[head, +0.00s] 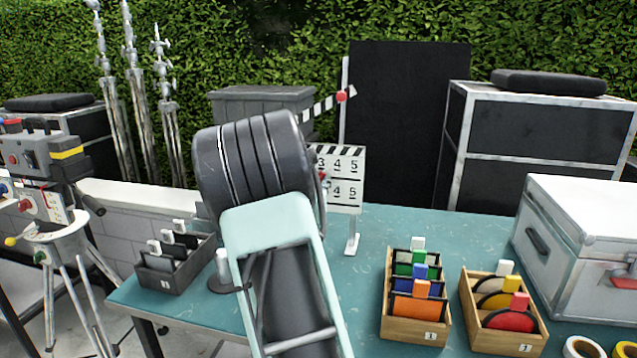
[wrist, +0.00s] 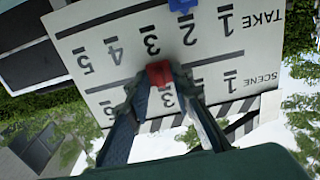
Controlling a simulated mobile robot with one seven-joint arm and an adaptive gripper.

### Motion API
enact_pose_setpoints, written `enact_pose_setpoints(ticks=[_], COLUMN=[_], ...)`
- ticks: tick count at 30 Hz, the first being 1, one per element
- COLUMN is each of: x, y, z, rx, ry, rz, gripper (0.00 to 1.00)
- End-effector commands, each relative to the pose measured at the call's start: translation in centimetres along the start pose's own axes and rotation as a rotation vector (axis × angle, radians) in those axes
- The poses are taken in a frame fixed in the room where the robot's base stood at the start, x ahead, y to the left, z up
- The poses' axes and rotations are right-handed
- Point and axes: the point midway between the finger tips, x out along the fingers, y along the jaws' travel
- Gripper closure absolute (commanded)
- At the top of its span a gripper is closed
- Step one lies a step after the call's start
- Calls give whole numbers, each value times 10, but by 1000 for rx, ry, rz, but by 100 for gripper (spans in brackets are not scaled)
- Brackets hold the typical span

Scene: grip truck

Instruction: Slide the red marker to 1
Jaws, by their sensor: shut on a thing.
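The white slate (wrist: 85,55) appears upside down in the wrist view, with a SCENE row and a TAKE row numbered 1 to 5. The red marker (wrist: 160,72) sits on the SCENE row's track, about in line with 3. My gripper (wrist: 162,82) is shut on it, with a fingertip on each side. A blue marker (wrist: 182,5) sits on the TAKE row's track, about in line with 2. In the head view, the slate (head: 351,178) stands upright on the table behind my arm, which hides its left part and my fingertips. A bit of red marker (head: 323,179) shows at its edge.
The slate's striped clapper arm (head: 322,107) is raised. The teal table (head: 440,235) is clear right of the slate's stand.

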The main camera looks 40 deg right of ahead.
Motion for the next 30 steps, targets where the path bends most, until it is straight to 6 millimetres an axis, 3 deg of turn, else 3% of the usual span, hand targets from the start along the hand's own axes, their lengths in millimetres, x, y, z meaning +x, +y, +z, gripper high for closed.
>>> enact_pose_setpoints(ticks=[13, 25, 26, 30], x=[0, -1, -1, -1], y=[-87, -97, -97, -97], z=[-2, -1, -1, -1], rx=[-1, 1, 1, 1], ry=[1, 2, 2, 2], rz=[-5, -6, -6, -6], gripper=[100, 100, 77, 74])
